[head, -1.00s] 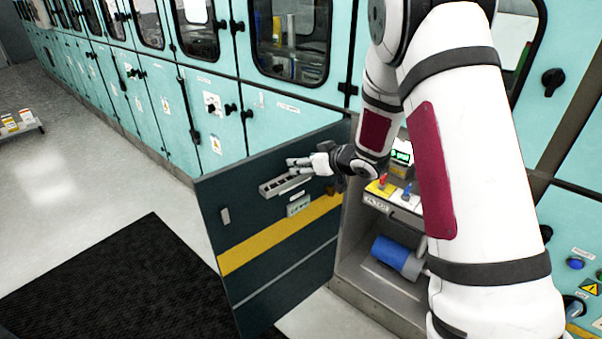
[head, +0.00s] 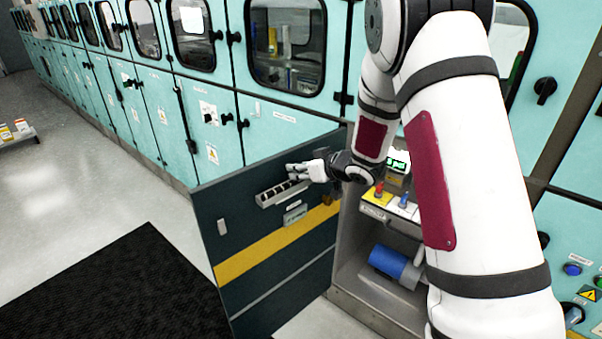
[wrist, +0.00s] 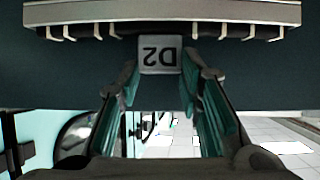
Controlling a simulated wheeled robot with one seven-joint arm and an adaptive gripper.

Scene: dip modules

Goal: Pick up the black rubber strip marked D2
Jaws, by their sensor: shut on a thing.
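A pale tag marked D2 (wrist: 161,55) shows upside down in the wrist view, just below a light grey rack (wrist: 160,12). It sits between the fingertips of my gripper (wrist: 161,76), which are shut on the D2 strip. The strip's black rubber body cannot be made out clearly. In the head view my gripper (head: 297,171) is at the rack (head: 283,193) on the open dark door, and the strip is too small to tell there.
The dark door (head: 280,225) with a yellow band stands open from the teal cabinets. Right of it is an open compartment with a blue cylinder (head: 389,261) and red and blue knobs. Other hook ends line the rack on both sides. A black mat (head: 115,290) lies on the floor.

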